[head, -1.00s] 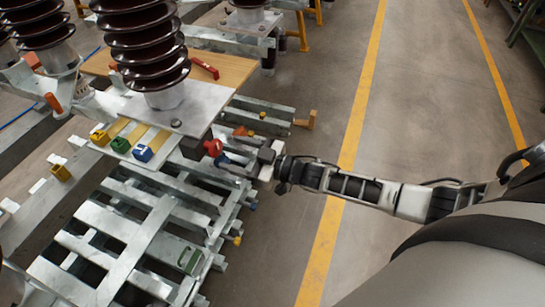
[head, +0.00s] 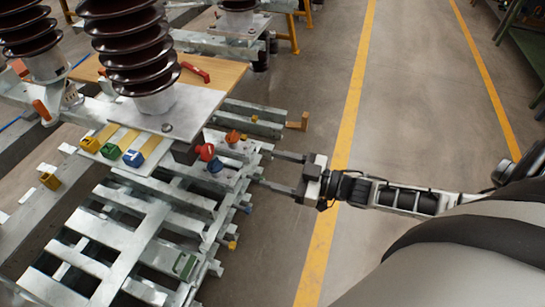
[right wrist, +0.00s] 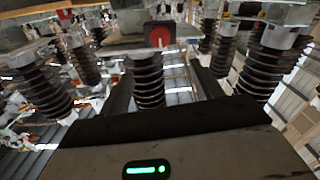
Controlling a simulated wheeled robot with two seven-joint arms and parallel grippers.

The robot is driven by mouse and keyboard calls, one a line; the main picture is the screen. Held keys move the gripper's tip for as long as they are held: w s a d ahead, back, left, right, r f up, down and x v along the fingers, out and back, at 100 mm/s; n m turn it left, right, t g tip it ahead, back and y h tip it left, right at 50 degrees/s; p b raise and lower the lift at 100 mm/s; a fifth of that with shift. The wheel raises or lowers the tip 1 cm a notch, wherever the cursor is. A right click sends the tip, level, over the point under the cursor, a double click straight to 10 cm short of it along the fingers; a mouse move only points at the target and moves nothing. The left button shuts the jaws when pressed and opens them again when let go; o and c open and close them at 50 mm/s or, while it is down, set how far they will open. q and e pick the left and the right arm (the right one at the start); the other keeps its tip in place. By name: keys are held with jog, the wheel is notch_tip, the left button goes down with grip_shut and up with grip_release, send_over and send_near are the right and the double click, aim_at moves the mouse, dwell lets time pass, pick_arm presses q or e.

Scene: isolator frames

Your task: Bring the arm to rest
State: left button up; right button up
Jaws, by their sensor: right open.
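My right gripper (head: 281,170) reaches in from the right in the head view. Its two fingers are apart and point left toward the metal frame, with nothing between them. The fingertips are close to the frame's right edge; I cannot tell if they touch it. In the right wrist view the two dark fingers (right wrist: 163,95) stand apart, with a red knob on a dark block (right wrist: 160,36) beyond them. A red knob (head: 205,152) also shows in the head view, left of the gripper. My left gripper is not in view.
Brown ribbed insulators (head: 140,50) stand at upper left. The floor (head: 430,110) right of the yellow line (head: 352,105) is clear.

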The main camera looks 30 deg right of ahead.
jog(key=s+a+f+m+g+h, duration=0.3)
jog(key=s+a+f+m+h, duration=0.3)
jog(key=s+a, duration=0.5)
jog(key=shift+s+a+f+m+g+h, duration=0.2)
jog(key=shift+f+m+g+h, duration=0.25)
jog(key=shift+h, duration=0.55)
